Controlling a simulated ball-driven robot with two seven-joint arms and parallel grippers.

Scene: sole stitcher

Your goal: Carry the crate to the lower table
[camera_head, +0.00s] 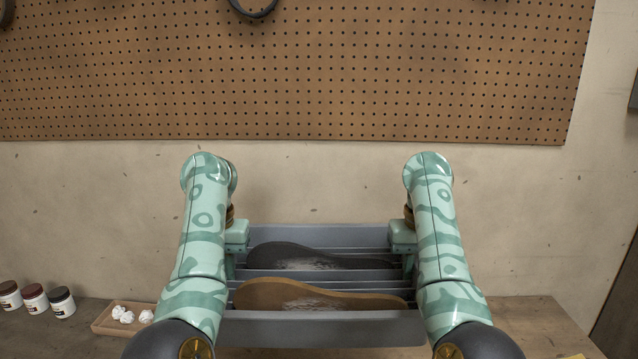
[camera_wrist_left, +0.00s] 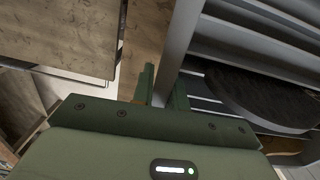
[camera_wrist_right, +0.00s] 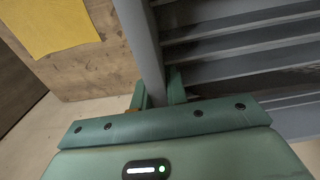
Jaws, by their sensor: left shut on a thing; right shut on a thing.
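The grey crate (camera_head: 320,327) is in the middle of the head view, between my two arms. It has slats across it and holds a dark shoe sole (camera_head: 300,256) and a brown shoe sole (camera_head: 310,295). My left gripper (camera_head: 232,262) is shut on the crate's left side wall; in the left wrist view its fingers (camera_wrist_left: 163,85) straddle the grey wall. My right gripper (camera_head: 408,262) is shut on the right side wall; its fingers (camera_wrist_right: 158,88) show around that wall in the right wrist view. The crate looks level and raised over a wooden surface.
A wooden table (camera_head: 530,318) lies behind and below the crate. On its left stand several jars (camera_head: 35,299) and a small tray (camera_head: 108,326) with white crumpled pieces. A yellow sheet (camera_wrist_right: 48,24) lies at the right. A pegboard (camera_head: 300,75) hangs on the wall.

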